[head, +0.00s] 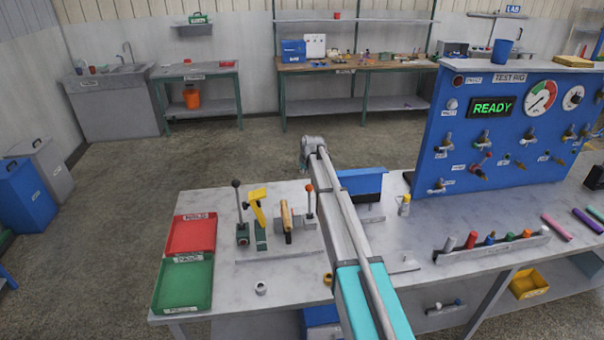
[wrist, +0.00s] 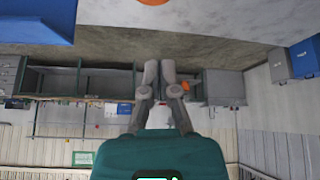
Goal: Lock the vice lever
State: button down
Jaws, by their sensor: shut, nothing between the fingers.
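A lever with an orange knob (head: 309,188) stands upright beside a small grey block on the bench, left of my arm; I take it for the vice lever. Part of an orange ball (wrist: 152,2), likely its knob, shows at the top edge of the upside-down wrist view. A tan bar (head: 286,215) stands on a dark base just left of it. My gripper (wrist: 160,68) is shut and empty, its fingertips together and apart from the orange ball. In the head view I cannot clearly make out the fingers at the arm's far end.
Left along the bench stand a yellow handle (head: 257,208) and a black-knobbed lever (head: 238,206) on a green base. Red (head: 191,234) and green (head: 183,286) trays lie at the left end. A blue test panel (head: 510,130) rises at right; a blue block (head: 361,183) sits behind my arm.

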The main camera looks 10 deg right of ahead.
jog(key=shift+s+d+f+b, duration=0.15)
jog(key=shift+s+f+b, duration=0.5)
jog(key=shift+f, duration=0.2)
jog(key=shift+s+d+f+b, duration=0.15)
jog(key=shift+s+f+b, duration=0.35)
jog(key=shift+f+b, duration=0.3)
